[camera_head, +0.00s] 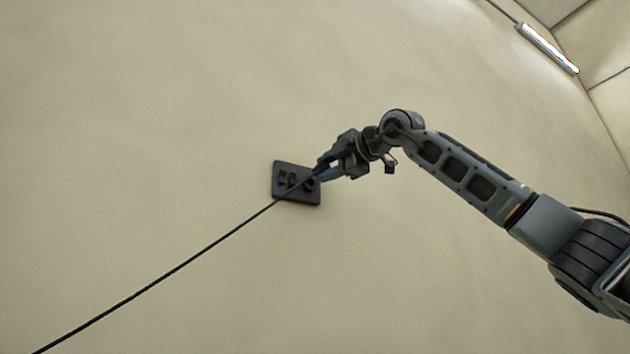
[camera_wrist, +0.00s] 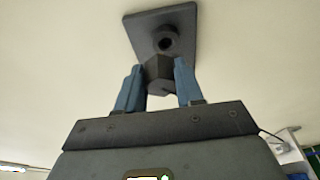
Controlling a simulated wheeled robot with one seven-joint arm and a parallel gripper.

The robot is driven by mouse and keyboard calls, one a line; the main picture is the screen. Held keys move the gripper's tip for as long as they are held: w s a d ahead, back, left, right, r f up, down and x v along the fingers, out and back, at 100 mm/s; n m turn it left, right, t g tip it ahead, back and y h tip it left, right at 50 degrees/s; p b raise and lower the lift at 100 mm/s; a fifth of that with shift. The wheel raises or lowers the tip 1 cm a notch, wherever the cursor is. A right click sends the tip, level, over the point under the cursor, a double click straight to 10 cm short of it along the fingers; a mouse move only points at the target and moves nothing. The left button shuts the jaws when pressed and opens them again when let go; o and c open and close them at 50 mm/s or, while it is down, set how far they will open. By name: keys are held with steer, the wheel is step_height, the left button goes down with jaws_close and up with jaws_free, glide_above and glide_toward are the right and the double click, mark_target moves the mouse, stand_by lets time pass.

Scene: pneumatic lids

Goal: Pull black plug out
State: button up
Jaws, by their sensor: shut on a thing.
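The black plug (camera_wrist: 158,74) sits between the two blue fingers of my gripper (camera_wrist: 158,66), which is shut on it. A dark plate (camera_head: 283,194) is fixed to the wall in the head view; it also fills the top of the wrist view (camera_wrist: 183,16). A round socket (camera_wrist: 166,39) stands out from the plate, and its dark opening shows. The plug appears just below the socket, overlapping its lower rim in the picture; the size of any gap cannot be told. In the head view my gripper (camera_head: 323,172) is at the plate's right side, where the plug is not clear.
A thin black cable (camera_head: 160,280) runs straight from near my gripper, across the plate, to the lower left. Small dark fittings (camera_head: 288,178) sit on the plate's left part. The beige wall around the plate is bare. A lamp (camera_head: 547,48) is at the upper right.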

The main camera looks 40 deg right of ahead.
steer(key=s+a+r, duration=0.1)
steer(key=s+r, duration=0.3)
steer(key=r, duration=0.2)
steer(key=shift+a+r+p, duration=0.15)
steer(key=shift+r+p, duration=0.15)
stand_by(0.5)
